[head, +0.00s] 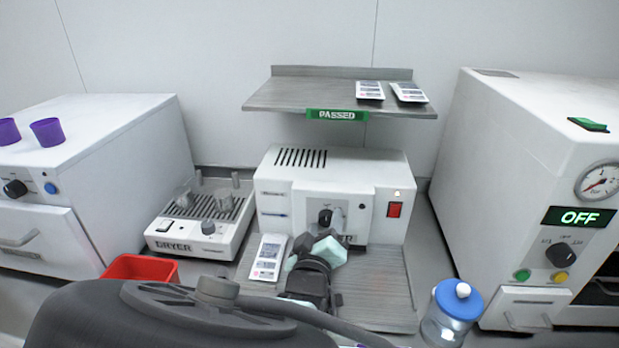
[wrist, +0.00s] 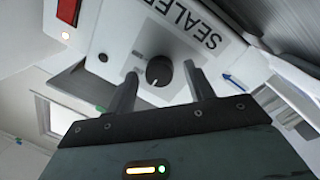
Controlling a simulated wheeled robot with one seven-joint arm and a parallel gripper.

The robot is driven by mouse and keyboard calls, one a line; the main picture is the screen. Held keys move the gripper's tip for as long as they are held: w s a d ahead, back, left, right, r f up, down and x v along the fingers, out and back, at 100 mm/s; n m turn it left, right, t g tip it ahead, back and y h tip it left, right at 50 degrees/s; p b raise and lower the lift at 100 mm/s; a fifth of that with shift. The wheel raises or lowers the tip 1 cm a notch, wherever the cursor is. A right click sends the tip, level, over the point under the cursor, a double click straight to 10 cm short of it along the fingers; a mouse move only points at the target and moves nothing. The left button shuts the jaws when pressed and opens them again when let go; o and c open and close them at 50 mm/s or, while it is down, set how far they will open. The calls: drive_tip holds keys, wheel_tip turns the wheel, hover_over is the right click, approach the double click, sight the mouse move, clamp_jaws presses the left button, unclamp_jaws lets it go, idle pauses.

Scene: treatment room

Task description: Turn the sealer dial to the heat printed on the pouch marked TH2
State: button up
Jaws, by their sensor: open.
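The white sealer (head: 285,192) stands under the shelf, with a dark round dial on its front. In the wrist view the dial (wrist: 159,71) shows a pale pointer line, and the word SEALER (wrist: 185,20) is beside it. My gripper (wrist: 157,84) is open, its two fingers on either side of the dial; I cannot tell whether they touch it. A printed pouch (head: 268,257) lies on the grey tray left of my gripper. Its print is too small to read, so I cannot tell if it is TH2.
A shelf (head: 300,94) marked PASSED holds two pouches (head: 369,90). A dryer (head: 205,236) and red bin (head: 141,268) are left. A blue-lidded jar (head: 456,305) and autoclave (head: 520,150) are right. The tray (head: 385,285) is clear on its right.

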drive_tip(key=c, duration=1)
drive_tip(key=shift+o, duration=0.2)
drive_tip(key=m+b, duration=0.2)
drive_tip(key=m, duration=0.3)
drive_tip(key=shift+f+b, duration=0.1)
drive_tip(key=shift+b, duration=0.25)
drive_tip(key=shift+m+g+y+b, duration=0.35)
drive_tip(key=shift+m+b, duration=0.7)
drive_tip(key=shift+m, duration=0.65)
drive_tip(key=o, duration=1)
drive_tip(key=shift+c, duration=0.2)
